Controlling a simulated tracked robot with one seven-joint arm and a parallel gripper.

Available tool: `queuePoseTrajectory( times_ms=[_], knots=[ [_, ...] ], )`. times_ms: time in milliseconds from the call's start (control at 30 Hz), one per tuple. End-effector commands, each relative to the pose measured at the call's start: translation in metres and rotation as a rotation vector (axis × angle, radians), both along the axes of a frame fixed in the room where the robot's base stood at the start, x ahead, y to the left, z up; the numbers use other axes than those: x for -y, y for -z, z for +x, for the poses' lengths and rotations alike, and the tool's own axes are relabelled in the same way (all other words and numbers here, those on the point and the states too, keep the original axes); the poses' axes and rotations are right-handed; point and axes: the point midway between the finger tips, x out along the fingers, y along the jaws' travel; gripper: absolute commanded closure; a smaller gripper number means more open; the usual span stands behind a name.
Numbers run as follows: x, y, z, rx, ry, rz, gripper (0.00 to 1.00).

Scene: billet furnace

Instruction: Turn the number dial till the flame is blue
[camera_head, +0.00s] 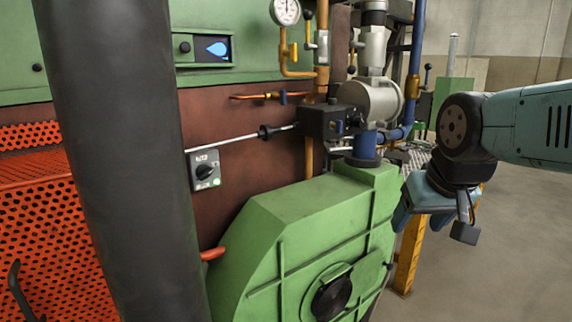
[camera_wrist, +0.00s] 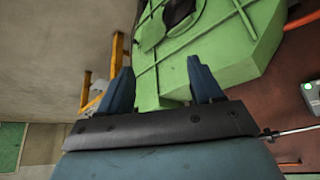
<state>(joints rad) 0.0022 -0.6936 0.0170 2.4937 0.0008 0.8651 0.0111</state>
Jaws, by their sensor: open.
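A small grey box with a black rotary knob (camera_head: 204,171) is on the brown wall in the head view; its markings are too small to read. Part of what looks like this box (camera_wrist: 312,96) shows at the right edge of the wrist view. A dark window (camera_head: 212,49) in the green panel shows a light-blue flame shape, with a small black knob (camera_head: 185,47) left of it. I cannot tell for sure which knob is the number dial. My gripper (camera_head: 420,220) is open and empty, right of the green housing and well away from both knobs. Its fingers (camera_wrist: 160,68) are spread in the wrist view.
The green housing (camera_head: 300,235) stands between my gripper and the grey box. A metal rod (camera_head: 240,138) runs above the box to a black valve block (camera_head: 332,122). Pipes and a gauge (camera_head: 286,11) are above. Open floor (camera_head: 500,250) lies at right.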

Motion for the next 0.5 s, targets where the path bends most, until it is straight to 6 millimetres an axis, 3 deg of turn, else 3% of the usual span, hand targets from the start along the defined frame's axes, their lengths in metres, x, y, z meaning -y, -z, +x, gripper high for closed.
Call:
queuePoseTrajectory(
  times_ms=[100,200,500],
  knots=[
    [0.0,0.0,0.0,0.0,0.0,0.0,0.35],
    [0.005,-0.007,-0.019,0.017,0.001,0.005,0.35],
    [0.005,-0.007,-0.018,0.015,0.001,0.005,0.35]
  ],
)
